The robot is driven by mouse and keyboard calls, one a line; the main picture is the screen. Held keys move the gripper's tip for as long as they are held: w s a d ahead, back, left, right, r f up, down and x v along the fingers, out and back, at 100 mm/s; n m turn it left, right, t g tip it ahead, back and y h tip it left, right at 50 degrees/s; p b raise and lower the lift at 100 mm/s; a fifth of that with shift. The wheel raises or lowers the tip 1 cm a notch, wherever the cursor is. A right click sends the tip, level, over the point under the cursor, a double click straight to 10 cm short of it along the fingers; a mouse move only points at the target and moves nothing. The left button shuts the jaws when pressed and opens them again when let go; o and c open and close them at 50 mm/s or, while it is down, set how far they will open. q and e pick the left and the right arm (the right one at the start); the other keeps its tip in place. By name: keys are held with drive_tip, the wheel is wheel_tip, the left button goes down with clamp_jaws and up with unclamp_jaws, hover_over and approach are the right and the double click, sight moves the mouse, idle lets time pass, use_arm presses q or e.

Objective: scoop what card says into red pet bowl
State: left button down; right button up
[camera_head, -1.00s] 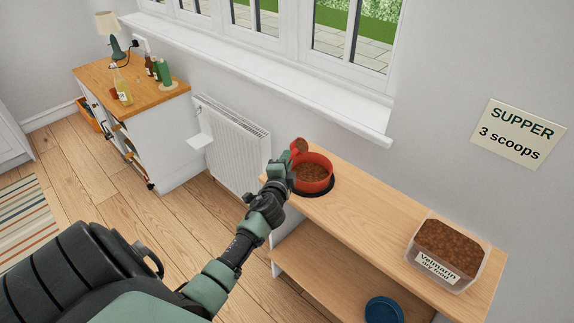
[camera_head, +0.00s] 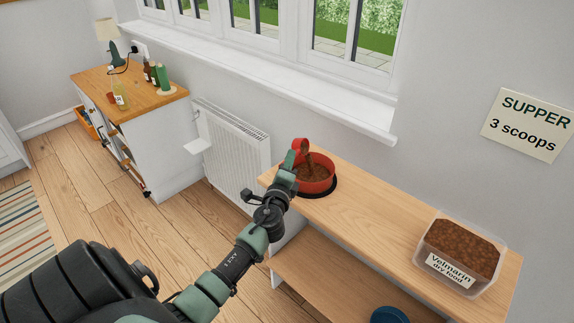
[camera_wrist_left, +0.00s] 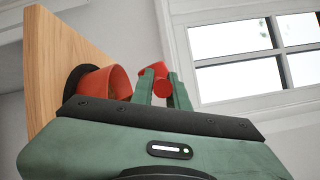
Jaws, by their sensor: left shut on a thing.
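The red pet bowl (camera_head: 316,184) stands on a black mat on the wooden shelf top and holds brown kibble. My left gripper (camera_head: 291,160) is shut on a red scoop (camera_head: 301,146), which is tilted over the bowl with kibble falling from it. The left wrist view shows the gripper's fingers (camera_wrist_left: 160,82) on the scoop (camera_wrist_left: 156,70), beside the bowl (camera_wrist_left: 104,85). The card (camera_head: 528,124) on the wall reads "SUPPER 3 scoops". A clear tub (camera_head: 449,270) labelled "Velmarin dry food" is full of kibble at the shelf's right end. My right gripper is out of view.
The wooden shelf top (camera_head: 376,222) is clear between bowl and tub. A blue round item (camera_head: 390,315) lies on the lower shelf. A white radiator (camera_head: 232,150) and window sill (camera_head: 270,75) stand behind. A cabinet (camera_head: 165,135) with bottles is at left.

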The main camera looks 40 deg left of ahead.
use_arm(q)
drive_tip(key=shift+d+f+m+t+h+b, duration=0.2)
drive_tip(key=shift+d+m+t+h+b, duration=0.5)
drive_tip(key=shift+m+b, duration=1.65)
drive_tip(key=shift+d+f+m+t+h+b, duration=0.3)
drive_tip(key=shift+m+t+h+b, duration=0.6)
drive_tip(key=shift+m, duration=2.6)
drive_tip(key=shift+d+f+m+t+h+b, duration=0.15)
drive_tip(key=shift+d+m+t+h+b, duration=0.4)
drive_tip(key=shift+m+h+b, duration=1.7)
drive_tip(key=shift+m+y+p, duration=0.5)
drive_tip(key=shift+m+y, duration=0.2)
drive_tip(key=shift+y, duration=0.35)
drive_tip(key=m+b, duration=0.1)
drive_tip(key=b, duration=0.1)
drive_tip(key=f+m+h+b, duration=0.1)
drive_tip(key=b, duration=0.1)
drive_tip(key=shift+s+a+f+m+t, duration=0.15)
drive_tip(key=shift+a+m+t, duration=0.1)
drive_tip(key=shift+m, duration=0.15)
